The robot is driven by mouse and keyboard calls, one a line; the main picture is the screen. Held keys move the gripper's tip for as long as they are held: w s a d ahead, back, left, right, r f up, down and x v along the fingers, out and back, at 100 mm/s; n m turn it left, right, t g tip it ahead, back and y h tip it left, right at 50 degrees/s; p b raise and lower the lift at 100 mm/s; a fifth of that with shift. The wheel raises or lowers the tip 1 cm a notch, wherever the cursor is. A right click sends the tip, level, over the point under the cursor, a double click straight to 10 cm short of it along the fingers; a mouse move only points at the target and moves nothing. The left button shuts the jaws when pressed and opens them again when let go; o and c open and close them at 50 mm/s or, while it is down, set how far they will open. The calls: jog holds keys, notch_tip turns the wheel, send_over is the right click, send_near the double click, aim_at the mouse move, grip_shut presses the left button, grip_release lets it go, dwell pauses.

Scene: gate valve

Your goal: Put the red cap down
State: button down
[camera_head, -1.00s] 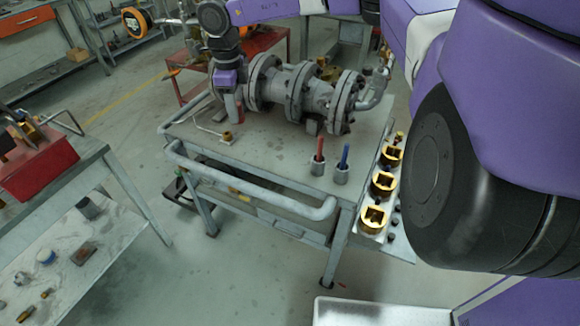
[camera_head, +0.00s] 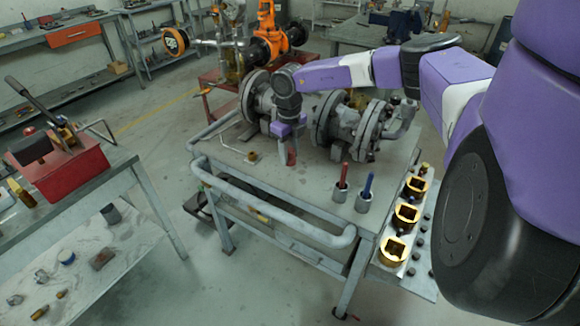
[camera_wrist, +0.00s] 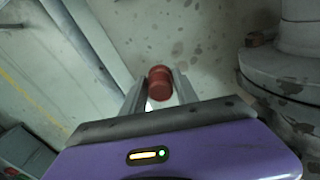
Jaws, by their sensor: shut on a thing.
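The red cap (camera_wrist: 160,83) is a small round red cylinder between the two finger tips in the wrist view. It also shows in the head view (camera_head: 291,157) below my purple hand, in front of the grey gate valve's body. My gripper (camera_head: 289,146) is shut on the cap and points down over the grey workbench (camera_head: 310,186). The gate valve (camera_head: 342,128), with its wide bolted flanges, lies just behind my gripper. I cannot tell whether the cap touches the bench top.
On the bench, a small brass fitting (camera_head: 252,156) sits left of the cap. A red-handled tool (camera_head: 342,180) and a blue-handled tool (camera_head: 365,192) stand in cups to the right. Several brass sockets (camera_head: 405,216) line the right edge. Bench top is free towards the front.

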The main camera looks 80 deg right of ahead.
jog(key=shift+f, duration=3.1)
jog(key=shift+f, duration=0.1)
jog(key=c, duration=0.9)
grip_release()
jog(key=shift+c, duration=0.2)
